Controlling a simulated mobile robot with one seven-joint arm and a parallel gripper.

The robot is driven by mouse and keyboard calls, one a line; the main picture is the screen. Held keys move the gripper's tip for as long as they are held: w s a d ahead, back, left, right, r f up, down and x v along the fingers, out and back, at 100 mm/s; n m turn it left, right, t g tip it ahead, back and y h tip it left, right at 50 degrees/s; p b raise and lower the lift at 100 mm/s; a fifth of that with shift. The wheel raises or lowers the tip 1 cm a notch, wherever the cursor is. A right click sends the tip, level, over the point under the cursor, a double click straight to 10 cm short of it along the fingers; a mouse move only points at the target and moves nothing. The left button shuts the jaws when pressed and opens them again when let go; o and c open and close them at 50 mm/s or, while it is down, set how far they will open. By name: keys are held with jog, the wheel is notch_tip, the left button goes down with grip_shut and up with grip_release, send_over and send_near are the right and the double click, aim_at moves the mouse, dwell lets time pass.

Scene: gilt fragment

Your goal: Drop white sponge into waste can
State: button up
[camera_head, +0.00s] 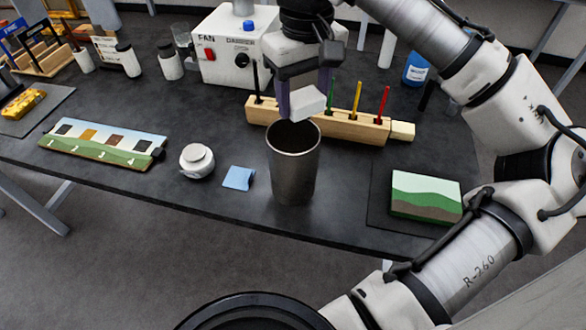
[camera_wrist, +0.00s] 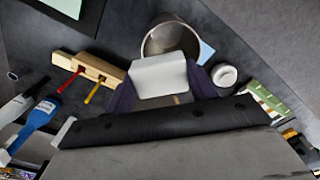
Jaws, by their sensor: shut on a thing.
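The white sponge (camera_head: 307,102) is a small white block held between the fingers of my gripper (camera_head: 304,98). In the wrist view the white sponge (camera_wrist: 160,75) sits between the dark fingertips of my gripper (camera_wrist: 161,88). The waste can (camera_head: 294,170) is a grey metal cylinder standing on the dark table. In the head view the sponge is above the can's open mouth, near its back rim. In the wrist view the can (camera_wrist: 168,38) shows beyond the sponge, which covers part of its rim. The part of the can behind the sponge is hidden.
A wooden block with coloured sticks (camera_head: 345,125) stands just behind the can. A small white jar (camera_head: 196,160) and a blue piece (camera_head: 239,178) lie to its left. A green-and-white block (camera_head: 426,195) lies to the right. A white fan box (camera_head: 225,50) stands behind.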

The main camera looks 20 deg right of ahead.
jog(key=o, duration=1)
jog(key=shift+o, duration=0.2)
jog(key=shift+r, duration=0.1)
notch_tip(320, 180, up, 9)
jog(key=p, duration=0.9)
notch_tip(320, 180, up, 5)
jog(key=shift+f, duration=0.15)
